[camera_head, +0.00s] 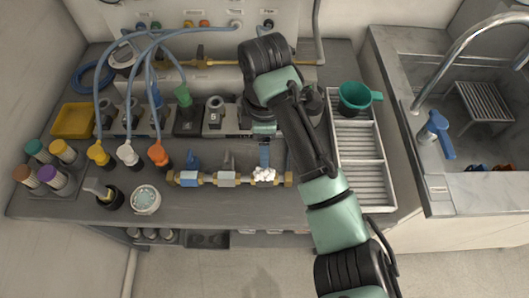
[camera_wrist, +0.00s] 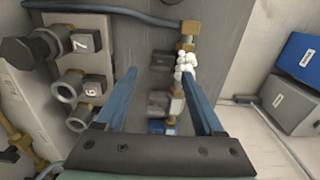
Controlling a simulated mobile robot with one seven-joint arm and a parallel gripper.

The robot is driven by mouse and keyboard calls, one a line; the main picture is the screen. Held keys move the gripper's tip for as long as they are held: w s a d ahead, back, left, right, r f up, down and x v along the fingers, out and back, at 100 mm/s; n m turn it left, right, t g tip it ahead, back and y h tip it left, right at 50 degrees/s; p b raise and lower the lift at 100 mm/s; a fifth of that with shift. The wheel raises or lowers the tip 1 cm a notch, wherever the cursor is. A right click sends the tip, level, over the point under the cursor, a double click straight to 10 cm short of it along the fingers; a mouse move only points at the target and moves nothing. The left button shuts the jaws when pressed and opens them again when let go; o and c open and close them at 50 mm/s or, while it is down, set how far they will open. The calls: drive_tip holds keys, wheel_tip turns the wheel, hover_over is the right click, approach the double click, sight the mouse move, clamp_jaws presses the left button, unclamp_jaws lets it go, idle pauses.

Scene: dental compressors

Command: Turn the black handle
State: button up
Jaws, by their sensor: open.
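A brass valve row (camera_head: 205,180) lies along the front of the grey counter, with a blue handle (camera_head: 192,161) at left and a grey handle (camera_head: 227,161) in the middle. White foam-like beads (camera_head: 265,174) cover its right valve. In the wrist view, the beads (camera_wrist: 185,66) sit near my right finger, and a dark handle (camera_wrist: 161,60) shows beside them, between my fingers; I take it for the black handle. My gripper (camera_wrist: 158,73) is open and empty, its blue fingers spread above that handle. Contact cannot be told. In the head view, my arm and gripper (camera_head: 264,155) partly block this spot.
Numbered grey blocks with fittings (camera_wrist: 90,87) stand beside my left finger. Blue hoses (camera_head: 150,75) run behind. A white slatted tray (camera_head: 361,165) with a green cup (camera_head: 355,97) and a sink (camera_head: 465,110) are at right. Jars (camera_head: 146,199) stand at front left.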

drive_tip(key=shift+f, duration=1.4)
drive_tip(key=shift+c, duration=0.3)
clamp_jaws()
